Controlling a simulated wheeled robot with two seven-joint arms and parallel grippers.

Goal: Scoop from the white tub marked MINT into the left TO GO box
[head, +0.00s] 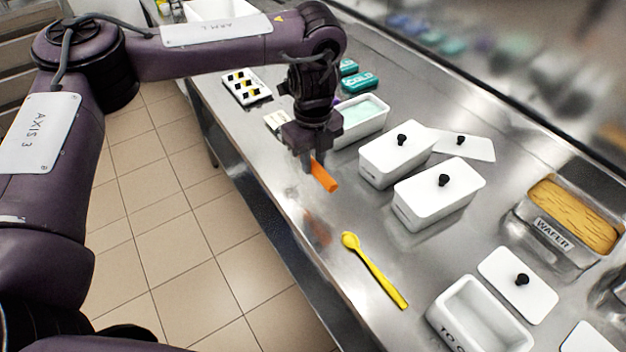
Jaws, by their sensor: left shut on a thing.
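My left gripper (312,158) points down over the counter and is shut on an orange-handled tool (325,176). The orange end sticks out to the lower right, and its reflection shows below on the steel. The tool's other end is hidden by the gripper. An open white tub (378,122) with pale green contents stands just behind and right of the gripper; its marking cannot be read. An open, empty white box (440,312) with partly cut-off "TO GO" lettering stands at the bottom right. My right gripper is out of view.
A yellow spoon (375,270) lies on the front counter. Two lidded white tubs (381,177) (423,215) stand in the middle. Loose lids lie behind them (478,150) and behind the box (510,290). A steel WAFER container (552,242) is at right.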

